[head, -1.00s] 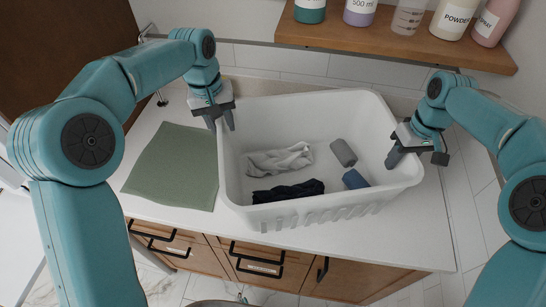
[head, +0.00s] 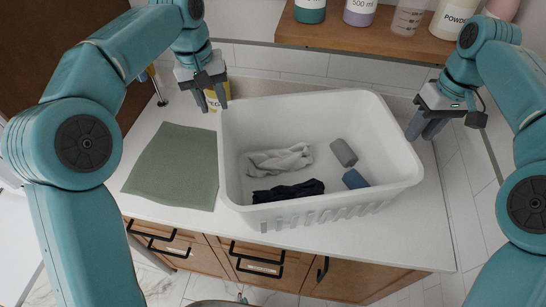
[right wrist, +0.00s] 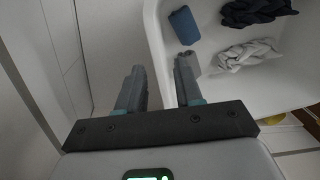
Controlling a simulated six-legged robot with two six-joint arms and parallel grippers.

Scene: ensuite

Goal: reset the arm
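My left gripper (head: 213,106) hangs beside the back left corner of the white basket, with its two fingers apart and nothing between them. My right gripper (head: 422,136) is above and to the right of the basket's right rim. In the right wrist view its fingers (right wrist: 157,88) are apart and empty, with the basket wall beyond them. The white basket (head: 400,150) stands on the counter and holds a light grey cloth (head: 278,160), a dark navy cloth (head: 288,191), a grey roll (head: 343,152) and a blue roll (head: 355,179).
A green mat (head: 175,165) lies flat left of the basket. A yellow container (head: 215,96) stands behind my left gripper. A wooden shelf (head: 400,46) with several bottles runs along the back wall. Drawers (head: 253,262) with black handles are below the counter.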

